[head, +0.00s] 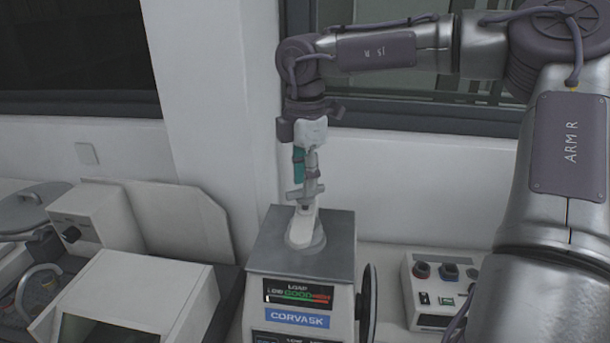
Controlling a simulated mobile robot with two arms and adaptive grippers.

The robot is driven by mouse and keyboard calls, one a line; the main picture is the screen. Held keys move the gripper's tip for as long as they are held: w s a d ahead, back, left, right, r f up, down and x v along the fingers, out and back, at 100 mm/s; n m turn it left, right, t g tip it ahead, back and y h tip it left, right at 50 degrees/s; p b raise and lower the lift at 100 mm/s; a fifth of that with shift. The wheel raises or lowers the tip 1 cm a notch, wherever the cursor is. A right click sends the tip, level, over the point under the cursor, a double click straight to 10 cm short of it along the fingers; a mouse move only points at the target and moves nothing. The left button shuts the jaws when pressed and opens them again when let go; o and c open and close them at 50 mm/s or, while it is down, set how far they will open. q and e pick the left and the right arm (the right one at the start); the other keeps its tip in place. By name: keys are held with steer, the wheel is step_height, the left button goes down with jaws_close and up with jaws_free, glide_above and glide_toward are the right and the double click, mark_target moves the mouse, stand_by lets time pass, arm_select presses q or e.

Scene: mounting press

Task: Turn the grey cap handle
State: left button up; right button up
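The mounting press (259,244) stands in the lower middle, with a grey flat top and a lit load display on its front. On its top a pale neck rises to the grey cap handle (296,193), a short crossbar. My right gripper (305,178) comes down from above, directly over the handle, with a teal patch on its left side. Its fingertips are at or very near the crossbar; I cannot tell whether they touch it or how far they are apart. My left gripper is not in view.
A control box (432,290) with knobs and switches sits right of the press, beside a dark wheel (368,303) on the press's side. White equipment (125,290) fills the bench at left. A wall and window frame stand close behind.

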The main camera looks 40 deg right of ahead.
steer(key=shift+f, duration=0.6)
jaws_close()
